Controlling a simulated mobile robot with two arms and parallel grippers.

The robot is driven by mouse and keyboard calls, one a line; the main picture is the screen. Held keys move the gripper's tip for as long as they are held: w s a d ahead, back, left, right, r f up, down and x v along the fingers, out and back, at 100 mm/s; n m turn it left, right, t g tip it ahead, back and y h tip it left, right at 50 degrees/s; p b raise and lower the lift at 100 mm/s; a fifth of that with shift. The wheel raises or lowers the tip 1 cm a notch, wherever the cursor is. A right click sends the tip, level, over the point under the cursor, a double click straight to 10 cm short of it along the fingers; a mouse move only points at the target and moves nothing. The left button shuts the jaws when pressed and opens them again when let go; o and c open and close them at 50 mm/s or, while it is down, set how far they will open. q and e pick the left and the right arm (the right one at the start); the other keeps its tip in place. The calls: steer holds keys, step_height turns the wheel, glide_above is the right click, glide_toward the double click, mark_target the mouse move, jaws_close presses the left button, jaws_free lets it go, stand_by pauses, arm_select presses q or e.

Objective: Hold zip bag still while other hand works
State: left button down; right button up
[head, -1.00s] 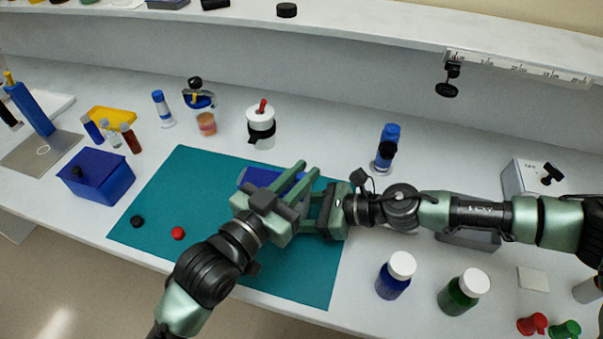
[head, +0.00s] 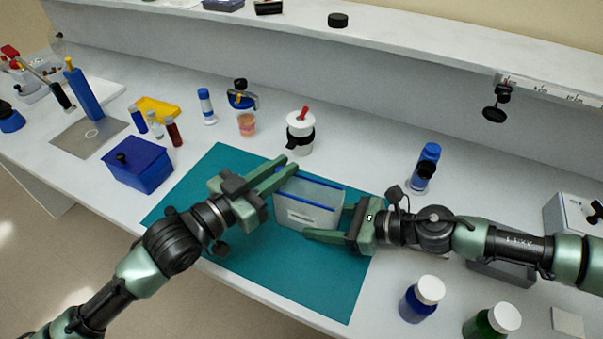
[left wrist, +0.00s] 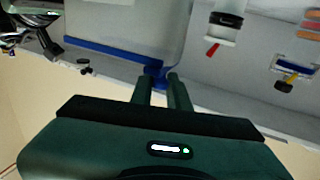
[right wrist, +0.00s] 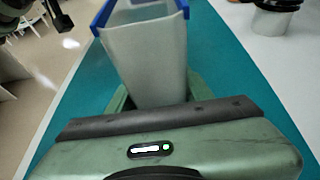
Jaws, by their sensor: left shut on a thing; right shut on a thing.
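The zip bag (head: 304,215) is translucent with blue strips along its top rim. It stands upright on the teal mat (head: 290,272), its top gaping open. My left gripper (head: 288,166) is shut on the bag's upper left end; the left wrist view shows its fingers (left wrist: 157,82) meeting at the blue strip. My right gripper (head: 333,220) is shut on the bag's right end, lower down; the right wrist view shows the bag's near end (right wrist: 150,60) rising from between its fingers. The fingers hide part of both ends.
A white jar with a red-tipped lid (head: 300,132) stands behind the mat. A blue box (head: 140,168) is left of it. A blue bottle (head: 421,300) and a green bottle (head: 490,322), both white-capped, stand front right. The mat's front part is bare.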

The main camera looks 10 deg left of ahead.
arm_select(q)
steer(key=shift+w+a, duration=0.1)
steer(key=shift+a, duration=0.1)
arm_select(e)
steer(key=shift+d, duration=0.1)
arm_select(q)
steer(key=c, duration=1.4)
jaws_free()
arm_select(e)
steer(key=shift+f, duration=0.1)
arm_select(q)
steer(key=shift+s+a, duration=0.1)
steer(key=shift+s, duration=0.2)
arm_select(e)
steer(key=shift+s, duration=0.1)
arm_select(q)
steer(key=shift+v, duration=5.75)
